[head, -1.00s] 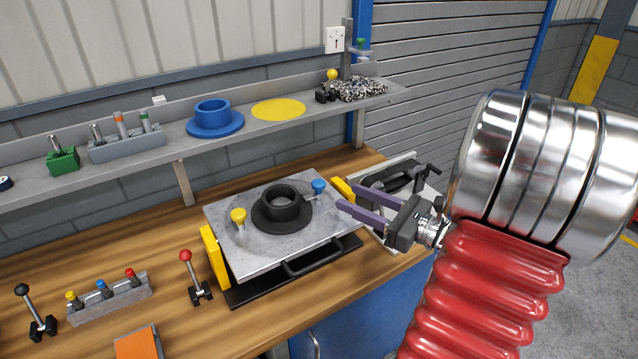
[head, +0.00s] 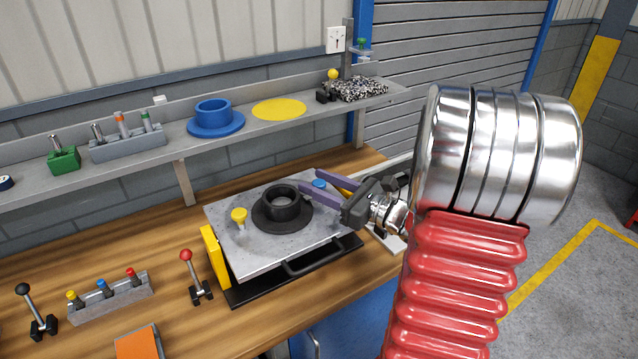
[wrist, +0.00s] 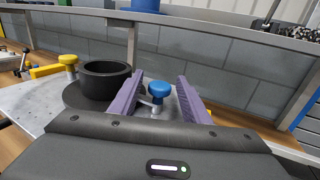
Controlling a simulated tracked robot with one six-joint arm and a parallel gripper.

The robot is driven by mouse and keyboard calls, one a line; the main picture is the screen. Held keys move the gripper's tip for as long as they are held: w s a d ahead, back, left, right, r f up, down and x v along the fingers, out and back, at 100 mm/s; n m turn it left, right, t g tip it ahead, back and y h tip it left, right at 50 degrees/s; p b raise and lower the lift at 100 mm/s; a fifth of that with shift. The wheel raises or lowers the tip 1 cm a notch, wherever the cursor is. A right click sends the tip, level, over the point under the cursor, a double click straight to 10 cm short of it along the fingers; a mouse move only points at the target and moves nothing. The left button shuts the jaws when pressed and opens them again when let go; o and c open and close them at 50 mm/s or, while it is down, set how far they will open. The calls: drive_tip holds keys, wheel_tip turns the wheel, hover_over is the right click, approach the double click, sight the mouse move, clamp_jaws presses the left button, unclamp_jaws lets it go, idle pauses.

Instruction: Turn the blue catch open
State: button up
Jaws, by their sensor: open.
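The blue catch (head: 319,184) is a round blue knob on a metal stem at the back right of the grey metal pallet (head: 225,258). In the wrist view the blue catch (wrist: 159,92) stands between the two purple fingers, with the left finger closer to it. My gripper (head: 310,181) is open around the knob, and no clear contact shows. A black flanged ring (head: 282,208) sits on the pallet left of my gripper. A yellow catch (head: 239,217) stands at the pallet's left side. Part of the blue catch's stem is hidden in the head view.
A grey shelf (head: 180,141) runs behind, holding a blue flanged ring (head: 214,119) and a yellow disc (head: 279,109). A red-knobbed lever (head: 187,256) stands left of the pallet. A black handle (head: 318,259) is on the pallet's front. The front left bench holds a block with coloured pegs (head: 108,298).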

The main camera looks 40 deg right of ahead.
drive_tip(key=shift+w, duration=0.1)
drive_tip(key=shift+c, duration=0.4)
drive_tip(key=c, duration=0.9)
drive_tip(key=shift+n+g+y, duration=0.3)
drive_tip(key=shift+n+y, duration=0.2)
drive_tip(key=shift+y, duration=0.3)
drive_tip(key=n+g+y, duration=0.3)
drive_tip(key=n+y, duration=0.1)
drive_tip(key=y, duration=0.1)
drive_tip(key=shift+g, duration=0.3)
drive_tip(key=n+g+y, duration=0.2)
drive_tip(key=g, duration=0.1)
drive_tip(key=n+g+y, duration=0.2)
drive_tip(key=n+g, duration=0.1)
drive_tip(key=g, duration=0.1)
drive_tip(key=shift+y, duration=0.3)
drive_tip(key=shift+n, duration=0.3)
drive_tip(key=o, duration=1)
